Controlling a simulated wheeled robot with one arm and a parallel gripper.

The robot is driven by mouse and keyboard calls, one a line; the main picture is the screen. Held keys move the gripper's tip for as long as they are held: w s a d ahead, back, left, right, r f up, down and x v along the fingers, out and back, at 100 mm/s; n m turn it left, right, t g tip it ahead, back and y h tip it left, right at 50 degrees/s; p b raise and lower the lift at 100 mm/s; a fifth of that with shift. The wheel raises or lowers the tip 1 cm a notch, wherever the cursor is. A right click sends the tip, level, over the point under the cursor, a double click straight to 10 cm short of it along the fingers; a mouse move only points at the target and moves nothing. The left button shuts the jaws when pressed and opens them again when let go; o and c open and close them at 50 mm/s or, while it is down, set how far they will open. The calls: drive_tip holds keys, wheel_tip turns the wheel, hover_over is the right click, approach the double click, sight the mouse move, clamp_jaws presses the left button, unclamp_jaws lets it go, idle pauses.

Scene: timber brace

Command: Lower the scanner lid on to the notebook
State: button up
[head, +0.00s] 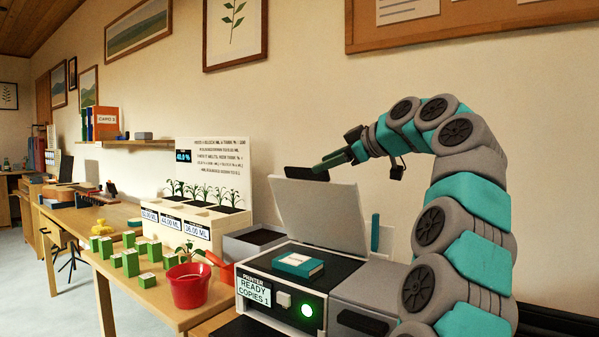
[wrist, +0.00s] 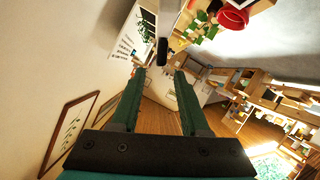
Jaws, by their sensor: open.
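The grey scanner lid (head: 318,210) stands raised, leaning back a little, at the rear of the scanner. A black handle (head: 306,174) sits along its top edge; in the wrist view the dark handle (wrist: 162,52) shows just beyond the fingertips. The teal notebook (head: 299,264) lies flat on the scanner bed (head: 335,271) below the lid. My gripper (head: 322,163) is at the lid's top edge, close to the handle. In the wrist view my gripper (wrist: 158,78) has its green fingers apart with nothing between them. Whether a finger touches the handle I cannot tell.
The printer front (head: 262,297) has a lit green button and reads "READY COPIES 1". A red pot (head: 188,286) with a plant, several green boxes (head: 130,262) and a planter with displays (head: 185,225) stand to the left. A wall is close behind the lid.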

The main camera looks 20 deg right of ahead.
sight(305, 171)
drive_tip(key=shift+p+x, duration=0.45)
drive_tip(key=shift+x, duration=3.4)
clamp_jaws()
